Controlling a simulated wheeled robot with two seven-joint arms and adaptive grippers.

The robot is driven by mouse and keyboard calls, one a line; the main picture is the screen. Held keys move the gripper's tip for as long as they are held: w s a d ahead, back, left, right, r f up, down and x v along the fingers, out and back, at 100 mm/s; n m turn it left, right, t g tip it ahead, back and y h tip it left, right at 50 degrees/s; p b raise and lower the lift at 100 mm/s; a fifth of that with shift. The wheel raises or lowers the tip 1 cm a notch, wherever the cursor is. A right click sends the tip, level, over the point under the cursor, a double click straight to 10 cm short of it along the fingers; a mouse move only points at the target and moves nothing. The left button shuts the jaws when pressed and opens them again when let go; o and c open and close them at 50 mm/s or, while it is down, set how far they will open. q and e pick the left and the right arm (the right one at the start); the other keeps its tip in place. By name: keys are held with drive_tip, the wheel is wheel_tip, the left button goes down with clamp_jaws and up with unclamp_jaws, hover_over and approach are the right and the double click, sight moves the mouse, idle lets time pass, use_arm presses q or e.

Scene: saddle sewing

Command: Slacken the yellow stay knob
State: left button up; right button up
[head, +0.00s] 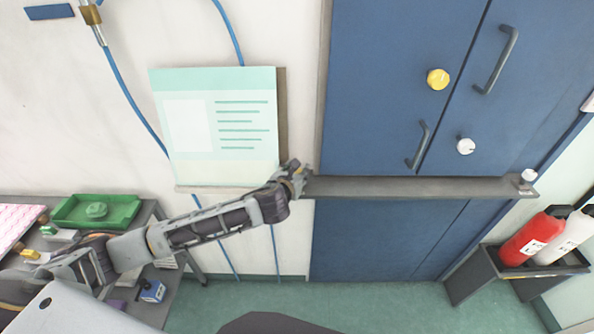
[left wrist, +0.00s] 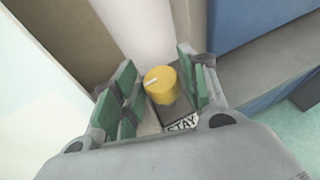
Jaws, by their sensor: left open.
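The yellow stay knob (left wrist: 161,84) shows in the left wrist view, a round cap with a white mark. A plate lettered STAY (left wrist: 182,123) lies just below it. My left gripper (left wrist: 157,88) is open, with its green-padded fingers on either side of the knob. A gap shows on the left of the knob; the right finger is closer, and I cannot tell whether it touches. In the head view my left gripper (head: 296,178) is at the left end of the grey bar (head: 400,188), where it hides the stay knob. My right gripper is out of view.
The blue cabinet (head: 390,60) carries another yellow knob (head: 438,79), a white knob (head: 465,146) and door handles. A white knob (head: 528,176) sits at the bar's right end. A poster (head: 215,125) hangs left. A bench with a green tray (head: 97,211) stands lower left; extinguishers (head: 532,238) stand right.

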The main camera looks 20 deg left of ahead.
use_arm(q)
drive_tip(key=shift+w+f, duration=0.2)
drive_tip(key=shift+w, duration=0.3)
drive_tip(key=shift+c, duration=0.3)
drive_tip(key=c, duration=0.7)
